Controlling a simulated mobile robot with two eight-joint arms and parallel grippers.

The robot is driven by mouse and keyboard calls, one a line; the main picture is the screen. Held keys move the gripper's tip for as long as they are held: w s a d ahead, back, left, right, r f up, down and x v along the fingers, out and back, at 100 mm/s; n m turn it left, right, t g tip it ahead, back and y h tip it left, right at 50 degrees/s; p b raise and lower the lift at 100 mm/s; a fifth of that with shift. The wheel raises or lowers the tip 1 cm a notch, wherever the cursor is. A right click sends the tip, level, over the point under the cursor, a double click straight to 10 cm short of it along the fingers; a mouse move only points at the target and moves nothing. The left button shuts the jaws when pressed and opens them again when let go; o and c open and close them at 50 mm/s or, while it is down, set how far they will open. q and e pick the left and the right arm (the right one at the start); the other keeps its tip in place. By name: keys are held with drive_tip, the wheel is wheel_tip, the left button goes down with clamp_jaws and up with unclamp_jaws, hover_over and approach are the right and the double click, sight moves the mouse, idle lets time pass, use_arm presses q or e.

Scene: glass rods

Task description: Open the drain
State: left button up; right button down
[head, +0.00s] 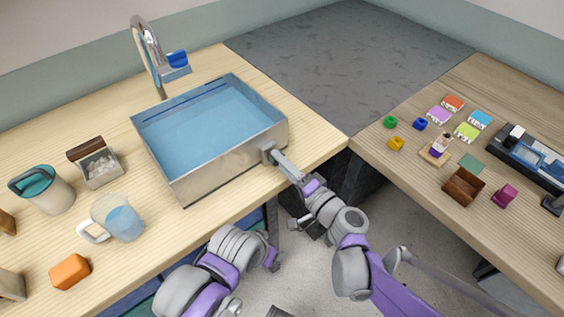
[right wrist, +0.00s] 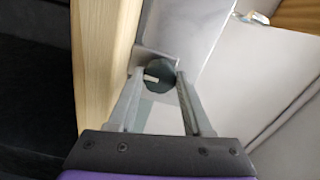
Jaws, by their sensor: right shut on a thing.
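The metal sink (head: 232,157) stands on the left wooden counter and holds blue water (head: 212,117). A small square metal fitting (head: 267,151) sticks out at its front right corner. In the right wrist view, a dark round drain knob (right wrist: 157,74) sits at a metal fitting. My right gripper (head: 277,159) reaches up to this corner. Its two fingers are shut on the knob, one on each side, as the right wrist view (right wrist: 158,82) shows. My left gripper (head: 271,260) is below the counter's front edge, away from the sink; its fingers are too small to judge.
A faucet (head: 150,55) rises behind the sink. The right counter (head: 425,182) holds several small items. The floor between counters is open.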

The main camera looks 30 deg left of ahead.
idle(0.3)
drive_tip(key=shift+c, duration=1.6)
unclamp_jaws()
